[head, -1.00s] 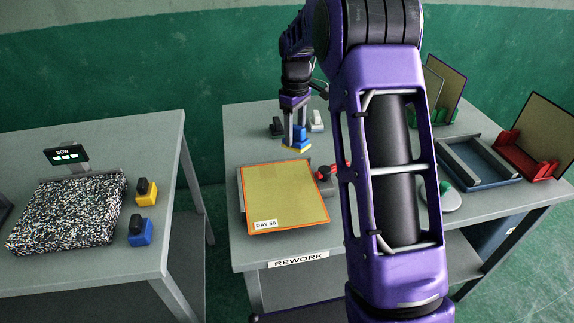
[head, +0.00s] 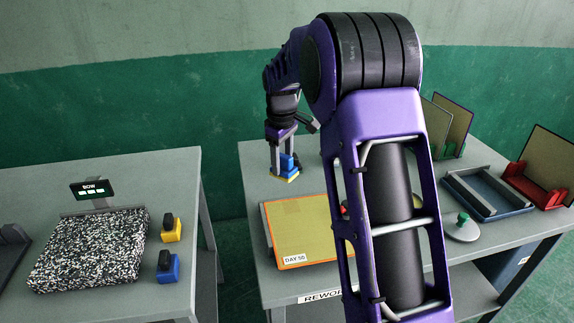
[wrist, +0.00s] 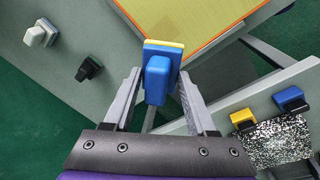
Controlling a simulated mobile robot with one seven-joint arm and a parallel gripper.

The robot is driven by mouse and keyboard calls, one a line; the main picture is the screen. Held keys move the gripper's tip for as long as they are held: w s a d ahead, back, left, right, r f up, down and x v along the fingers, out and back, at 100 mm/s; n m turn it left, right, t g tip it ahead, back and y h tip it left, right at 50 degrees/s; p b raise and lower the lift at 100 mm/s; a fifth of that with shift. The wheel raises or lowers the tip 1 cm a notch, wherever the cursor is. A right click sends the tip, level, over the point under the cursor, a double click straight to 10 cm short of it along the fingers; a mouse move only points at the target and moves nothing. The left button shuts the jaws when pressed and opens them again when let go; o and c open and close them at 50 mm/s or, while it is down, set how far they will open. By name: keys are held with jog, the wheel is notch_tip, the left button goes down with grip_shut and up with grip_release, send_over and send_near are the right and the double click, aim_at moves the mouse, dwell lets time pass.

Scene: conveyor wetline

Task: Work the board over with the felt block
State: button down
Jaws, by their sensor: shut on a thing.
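The board (head: 306,225) is a yellow-green panel with an orange border and a "DAY 50" label, lying on the rework table. A corner of the board (wrist: 215,18) shows at the top of the wrist view. My gripper (head: 285,165) is shut on a block with a blue grip (wrist: 157,78) and a yellow lower layer (wrist: 165,43). The held block (head: 285,176) is just beyond the board's far left corner, apart from the board's face as seen. Its underside is hidden, so I cannot tell if it is felt. My arm covers the board's right side.
White (wrist: 40,33) and black (wrist: 90,67) blocks stand nearby. Yellow (head: 171,230) and blue (head: 168,267) blocks sit beside a speckled pad (head: 90,250) on the left table. A blue tray (head: 487,192), red rack (head: 537,187) and round green-knobbed item (head: 463,228) stand right.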

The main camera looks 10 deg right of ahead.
jog(key=shift+a+r, duration=0.2)
jog(key=shift+a, duration=0.4)
jog(key=shift+f+b, duration=1.75)
jog(key=shift+f, duration=0.75)
jog(key=shift+a+r+p, duration=0.1)
jog(key=shift+r+p, duration=0.15)
jog(key=shift+p, duration=0.1)
